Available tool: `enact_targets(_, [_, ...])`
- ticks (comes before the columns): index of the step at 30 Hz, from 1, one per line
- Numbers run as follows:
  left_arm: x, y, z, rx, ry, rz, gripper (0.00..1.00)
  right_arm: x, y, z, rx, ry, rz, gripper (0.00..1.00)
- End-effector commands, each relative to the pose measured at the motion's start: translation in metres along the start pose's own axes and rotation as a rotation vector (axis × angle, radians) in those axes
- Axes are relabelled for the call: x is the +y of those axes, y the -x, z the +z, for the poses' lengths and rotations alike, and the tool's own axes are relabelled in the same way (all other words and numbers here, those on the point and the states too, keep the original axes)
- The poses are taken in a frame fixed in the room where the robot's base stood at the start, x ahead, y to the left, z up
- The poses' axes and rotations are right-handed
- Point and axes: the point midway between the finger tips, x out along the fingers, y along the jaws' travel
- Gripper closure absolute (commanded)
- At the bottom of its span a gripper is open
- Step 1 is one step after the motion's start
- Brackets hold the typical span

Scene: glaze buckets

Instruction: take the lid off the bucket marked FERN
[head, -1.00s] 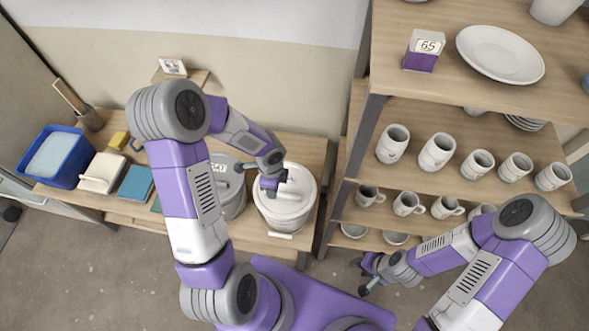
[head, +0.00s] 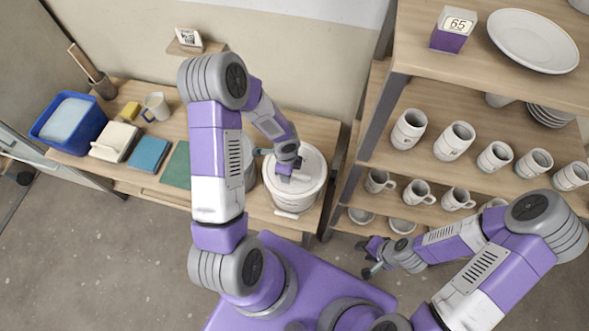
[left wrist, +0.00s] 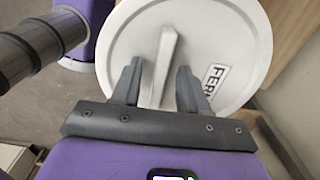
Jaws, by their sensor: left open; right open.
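The bucket marked FERN (head: 297,194) is white and stands at the right end of the low table. Its round white lid (left wrist: 137,42) is on it, with a raised bar handle (left wrist: 164,58) and the FERN label (left wrist: 215,79). My left gripper (left wrist: 157,78) is open over the lid, its fingers on either side of the handle; whether they touch it I cannot tell. In the head view the left gripper (head: 284,172) hides part of the lid. My right gripper (head: 367,258) is open and empty, low in front of the shelf.
A grey bucket (head: 249,165) stands left of the FERN bucket, mostly behind my left arm. A shelf (head: 420,158) with several mugs rises close on the right. A mug (head: 156,107), books and a blue tub (head: 88,133) are at the table's left.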

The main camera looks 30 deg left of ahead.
Motion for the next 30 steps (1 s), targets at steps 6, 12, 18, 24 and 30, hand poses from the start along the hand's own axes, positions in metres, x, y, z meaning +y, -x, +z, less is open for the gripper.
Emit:
enact_targets(6, [0.0001, -0.0006, 0.0, 0.0, 0.0, 0.0, 0.56, 0.0003, -0.001, -0.0001, 0.0, 0.0, 0.0, 0.57])
enact_targets(12, [0.0002, -0.0017, 0.0001, 0.0, -0.001, 0.0, 0.66, 0.0009, -0.0023, -0.0001, 0.0, 0.0, 0.0, 0.57])
enact_targets(18, [0.0002, -0.0016, 0.0001, 0.0, -0.001, 0.0, 0.96, 0.0008, -0.0022, -0.0001, 0.0, 0.0, 0.0, 0.57])
enact_targets(24, [0.0001, -0.0016, 0.0001, 0.0, -0.001, 0.0, 1.0, 0.0008, -0.0022, -0.0001, 0.0, 0.0, 0.0, 0.57])
enact_targets(30, [0.0002, -0.0003, 0.0001, 0.0, 0.0, 0.001, 1.0, 0.0002, -0.0007, 0.0, 0.0, 0.0, 0.0, 0.57])
